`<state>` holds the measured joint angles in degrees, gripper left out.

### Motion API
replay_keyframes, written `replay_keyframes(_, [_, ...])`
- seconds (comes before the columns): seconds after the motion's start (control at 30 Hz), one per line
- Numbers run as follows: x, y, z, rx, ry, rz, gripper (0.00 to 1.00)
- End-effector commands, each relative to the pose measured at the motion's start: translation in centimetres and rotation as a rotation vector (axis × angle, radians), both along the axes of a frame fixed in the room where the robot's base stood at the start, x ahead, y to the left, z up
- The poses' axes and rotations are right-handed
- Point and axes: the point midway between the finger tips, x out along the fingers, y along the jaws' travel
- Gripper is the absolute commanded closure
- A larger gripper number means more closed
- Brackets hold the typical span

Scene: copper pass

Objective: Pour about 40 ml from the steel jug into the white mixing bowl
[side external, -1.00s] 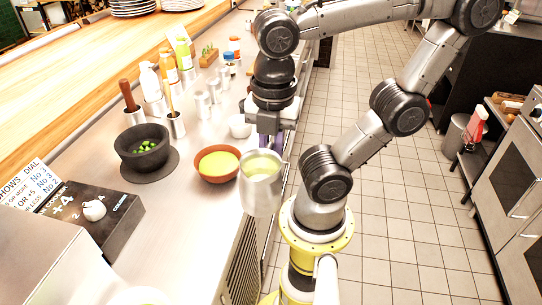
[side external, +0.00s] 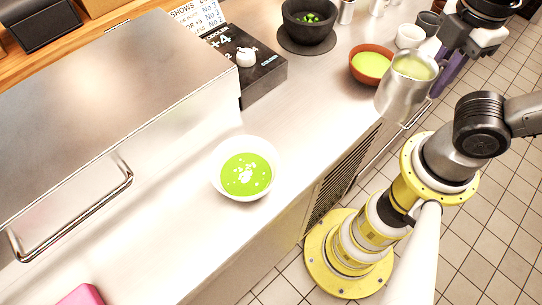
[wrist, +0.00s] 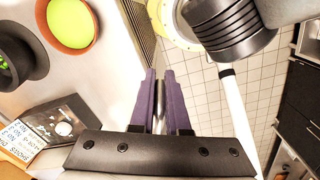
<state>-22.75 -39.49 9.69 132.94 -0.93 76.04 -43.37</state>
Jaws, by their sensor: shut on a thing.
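The steel jug (side external: 397,98) holds pale yellow-green liquid and looks roughly upright in the side view. It is held up near the counter's front edge, beside the terracotta bowl. My gripper (side external: 447,74) is shut on the jug from its far side. In the wrist view the purple fingers of my gripper (wrist: 158,85) are close together; I cannot make out the jug there. The white mixing bowl (side external: 218,183) stands on the counter at the centre left of the side view, apart from the jug. It contains bright green liquid with white bits on top.
The terracotta bowl (side external: 355,75) of yellow-green liquid is close to the jug. A dark mortar (side external: 303,28) stands behind it. A black dial box (side external: 262,72) and a large steel cabinet (side external: 110,90) line the back. Counter between white bowl and jug is clear.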

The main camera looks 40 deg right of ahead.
Motion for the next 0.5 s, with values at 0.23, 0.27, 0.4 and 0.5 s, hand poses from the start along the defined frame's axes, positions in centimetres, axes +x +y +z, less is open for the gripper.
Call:
replay_keyframes(0.23, [1.3, 0.5, 1.6, 0.001, -0.001, -0.344, 1.0])
replay_keyframes(0.27, [1.5, 0.6, 1.9, 0.002, -0.001, -0.385, 1.0])
replay_keyframes(0.4, [2.5, 1.1, 3.0, 0.003, 0.0, -0.584, 1.0])
replay_keyframes(0.5, [3.3, 1.5, 3.8, 0.004, 0.0, -0.722, 1.0])
